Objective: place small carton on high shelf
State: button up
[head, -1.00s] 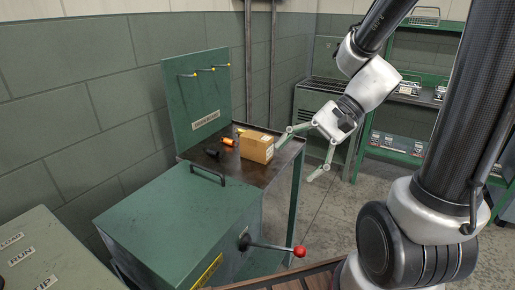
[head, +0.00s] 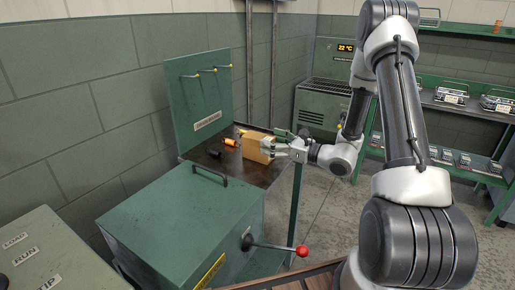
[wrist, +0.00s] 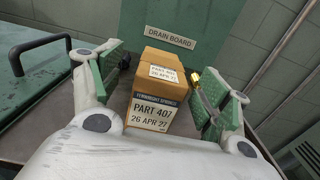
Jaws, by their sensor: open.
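The small carton (head: 256,145) is a brown cardboard box standing on the metal bench top beside the green drain board panel. In the wrist view the carton (wrist: 155,90) shows white labels reading "PART 407, 26 APR 27". My gripper (head: 272,147) is at the carton's right side in the head view. In the wrist view my gripper (wrist: 160,92) is open, with a green-padded finger on each side of the carton. A gap shows between the left finger and the carton. A green shelf unit (head: 470,112) with several levels stands at the right.
Orange (head: 231,142) and black (head: 212,153) small items lie on the bench left of the carton. A green cabinet (head: 185,225) with a red-knobbed lever (head: 300,251) stands in front. Metal carriers (head: 451,96) sit on the shelves.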

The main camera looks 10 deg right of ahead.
aim_at(258, 136)
jog(key=x, duration=0.6)
jog(key=shift+w+d, duration=0.15)
jog(key=c, duration=1.6)
jog(key=shift+m+t+h, duration=0.5)
jog(key=shift+h, duration=0.1)
jog(key=r, duration=1)
jog(key=shift+d+r, duration=0.3)
jog(key=s+d+f+m+t+h, duration=0.1)
jog(key=d+f+m+t+h, duration=0.2)
jog(key=d+f+m+h, duration=0.1)
jog(key=d+f+h, duration=0.1)
jog(key=d+h, duration=0.1)
jog(key=d, duration=0.1)
jog(key=shift+s+d+m, duration=0.3)
jog(key=shift+s+d, duration=0.05)
jog(key=shift+s, duration=0.05)
jog(key=shift+d+f, duration=0.2)
